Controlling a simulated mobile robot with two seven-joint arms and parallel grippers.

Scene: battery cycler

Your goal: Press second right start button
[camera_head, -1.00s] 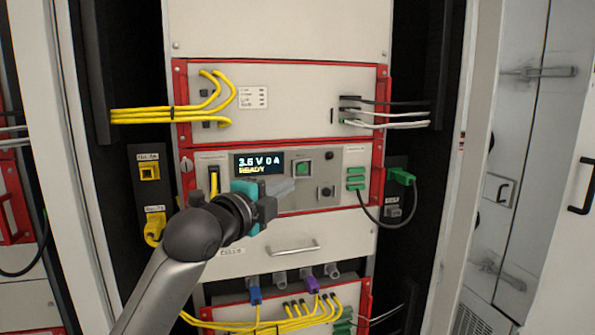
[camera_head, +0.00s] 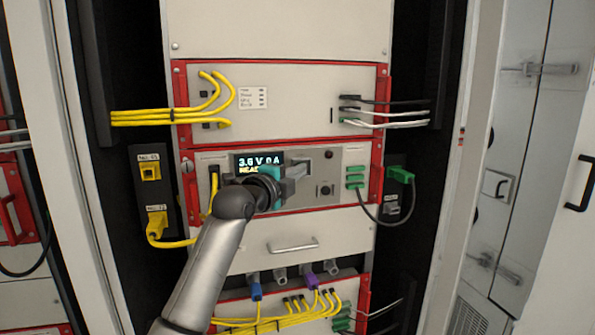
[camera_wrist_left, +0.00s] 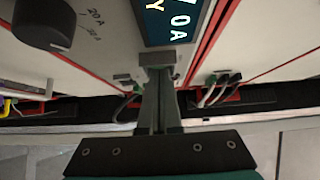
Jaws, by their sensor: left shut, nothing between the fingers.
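The cycler unit's grey panel (camera_head: 335,190) with a red frame carries a lit display (camera_head: 258,160) reading 3.6 V 0 A, partly covered by my gripper. The display also shows in the left wrist view (camera_wrist_left: 170,22). My left gripper (camera_head: 297,170) is shut and empty, its fingers in front of the start button's place right of the display. The green button is hidden behind them. In the wrist view the closed fingertips (camera_wrist_left: 157,60) overlap the display's lower edge; I cannot tell whether they touch anything. My right gripper is not in view.
Green connectors (camera_head: 355,178) and a cable are at the panel's right. Yellow cables run at the left (camera_head: 150,117) and below. A drawer handle (camera_head: 293,246) lies under the panel.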

